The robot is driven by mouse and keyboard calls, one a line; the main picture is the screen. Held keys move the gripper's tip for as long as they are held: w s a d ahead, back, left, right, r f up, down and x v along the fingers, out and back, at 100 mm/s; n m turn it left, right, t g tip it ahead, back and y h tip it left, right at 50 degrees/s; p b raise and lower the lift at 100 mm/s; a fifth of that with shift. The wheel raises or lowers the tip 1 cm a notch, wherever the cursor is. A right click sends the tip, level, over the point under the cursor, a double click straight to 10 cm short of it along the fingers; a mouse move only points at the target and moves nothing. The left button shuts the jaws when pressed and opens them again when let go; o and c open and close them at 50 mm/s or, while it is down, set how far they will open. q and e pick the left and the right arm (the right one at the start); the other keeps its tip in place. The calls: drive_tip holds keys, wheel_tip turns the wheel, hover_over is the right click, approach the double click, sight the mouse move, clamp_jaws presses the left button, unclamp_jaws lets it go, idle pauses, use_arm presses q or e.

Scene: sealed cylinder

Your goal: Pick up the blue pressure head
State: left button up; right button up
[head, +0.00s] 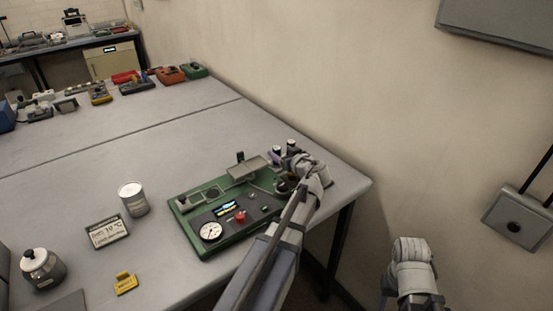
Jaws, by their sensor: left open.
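My left gripper (284,167) is open at the right end of the green-based apparatus (182,215). Small dark cylindrical parts with pale tops (291,145) stand right by its fingers. One of them, at the left, has a bluish tint (276,152) and may be the blue pressure head; it is too small and partly covered to be sure. I cannot tell whether the fingers touch it. My left arm covers the apparatus's right edge. My right arm shows at the lower right, but its gripper is not visible.
A wall bounds the table's far right side. The table's middle is clear.

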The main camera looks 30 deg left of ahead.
sight(278, 149)
use_arm(q)
drive_tip(key=b+x, duration=0.1)
drive_tip(key=x, duration=0.3)
drive_tip(key=shift+w+f+b, duration=0.2)
drive_tip(key=shift+w+b, duration=0.1)
drive_tip(key=shift+w+a, duration=0.15)
drive_tip(key=shift+a, duration=0.15)
drive_tip(key=shift+c, duration=0.3)
clamp_jaws()
